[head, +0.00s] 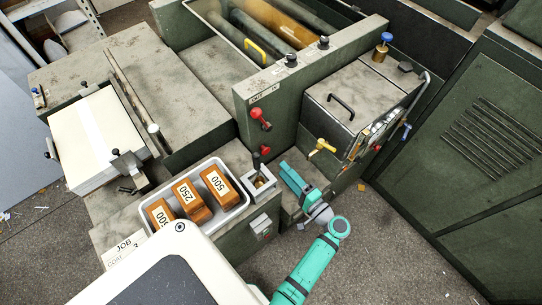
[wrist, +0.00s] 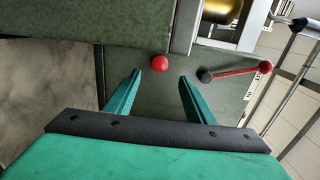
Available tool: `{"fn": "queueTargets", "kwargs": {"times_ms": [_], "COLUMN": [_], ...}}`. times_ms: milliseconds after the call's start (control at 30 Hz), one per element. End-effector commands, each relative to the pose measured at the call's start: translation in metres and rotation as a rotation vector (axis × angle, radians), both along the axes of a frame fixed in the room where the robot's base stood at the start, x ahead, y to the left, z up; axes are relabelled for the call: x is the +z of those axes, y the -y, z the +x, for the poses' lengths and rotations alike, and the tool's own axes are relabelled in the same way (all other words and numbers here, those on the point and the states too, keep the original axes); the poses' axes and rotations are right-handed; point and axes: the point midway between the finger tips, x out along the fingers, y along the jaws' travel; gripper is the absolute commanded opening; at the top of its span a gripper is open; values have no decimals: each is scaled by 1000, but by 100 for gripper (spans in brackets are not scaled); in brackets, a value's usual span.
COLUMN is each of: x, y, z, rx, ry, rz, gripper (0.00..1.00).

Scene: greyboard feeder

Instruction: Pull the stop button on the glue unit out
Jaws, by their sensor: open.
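A red round button (head: 265,150) sits low on the green front panel of the unit, below a red-knobbed lever (head: 261,117). In the wrist view, a red round knob (wrist: 160,63), apparently this button, shows against the green panel. It lies just beyond my gripper (wrist: 160,76), in line with the gap between the two teal fingers. The fingers are apart and nothing is between them. In the head view my gripper (head: 288,170) is to the lower right of the button, pointing at the panel. Contact with the button is not visible.
A grey frame with a black-knobbed lever (head: 257,161) stands close left of my gripper. A yellow-handled valve (head: 322,147) is to its right. A tray (head: 243,205) of orange numbered blocks is at lower left. In the wrist view, a red lever (wrist: 238,71) lies right of the fingers.

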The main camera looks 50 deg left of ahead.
Motion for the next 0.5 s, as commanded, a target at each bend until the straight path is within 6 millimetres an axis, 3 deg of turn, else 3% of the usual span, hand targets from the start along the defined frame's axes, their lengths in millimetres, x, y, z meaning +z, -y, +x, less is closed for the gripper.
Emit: {"fn": "queueTargets", "kwargs": {"times_ms": [300, 500], "x": [0, 0], "y": [-57, -82], "z": [4, 6], "rx": [3, 1], "ry": [1, 2], "rz": [-1, -2], "gripper": [49, 49]}}
